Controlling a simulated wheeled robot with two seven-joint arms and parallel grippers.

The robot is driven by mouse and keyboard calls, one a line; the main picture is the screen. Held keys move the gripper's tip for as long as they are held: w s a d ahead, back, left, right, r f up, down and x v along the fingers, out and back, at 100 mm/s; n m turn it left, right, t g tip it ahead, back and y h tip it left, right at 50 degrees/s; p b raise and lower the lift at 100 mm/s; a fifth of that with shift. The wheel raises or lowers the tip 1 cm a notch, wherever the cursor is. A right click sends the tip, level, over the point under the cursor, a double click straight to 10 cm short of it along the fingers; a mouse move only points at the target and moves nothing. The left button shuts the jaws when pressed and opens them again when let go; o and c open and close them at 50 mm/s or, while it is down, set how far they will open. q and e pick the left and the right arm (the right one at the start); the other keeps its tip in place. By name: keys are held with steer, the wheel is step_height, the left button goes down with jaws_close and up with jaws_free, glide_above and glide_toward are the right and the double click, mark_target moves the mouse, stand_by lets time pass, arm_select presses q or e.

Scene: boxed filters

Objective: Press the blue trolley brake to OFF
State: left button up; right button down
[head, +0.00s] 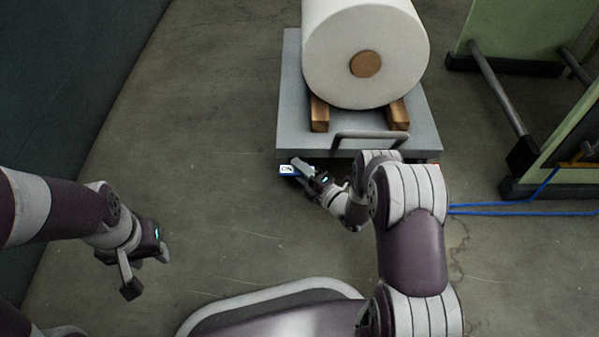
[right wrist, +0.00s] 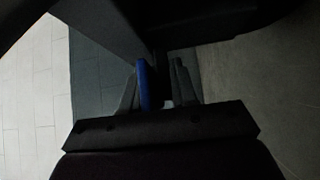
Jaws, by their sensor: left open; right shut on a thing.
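The grey trolley (head: 289,95) stands ahead of me in the head view. Its blue brake (head: 287,170), with a white label, shows below the trolley's front left edge. My right gripper (head: 302,171) is at the brake, just in front of and below that edge. In the right wrist view the blue brake (right wrist: 143,84) is a narrow upright strip between the fingers of my right gripper (right wrist: 158,88), which is shut on it. The label cannot be read. My left gripper (head: 146,272) is open and empty over bare floor at the left.
A large white roll (head: 345,45) rests on wooden blocks (head: 319,114) on the trolley. A grey handle (head: 370,137) stands at its front edge. Green frames (head: 520,35) and a blue cord (head: 510,212) are at the right. A dark wall (head: 70,70) is at the left. Floor between is clear.

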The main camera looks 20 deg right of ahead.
steer(key=shift+f+m+t+b, duration=0.2)
steer(key=shift+m+t+b, duration=0.45)
steer(key=shift+m+t, duration=0.2)
steer(key=c, duration=1)
jaws_free()
steer(key=shift+o, duration=0.2)
steer(key=shift+r, duration=0.1)
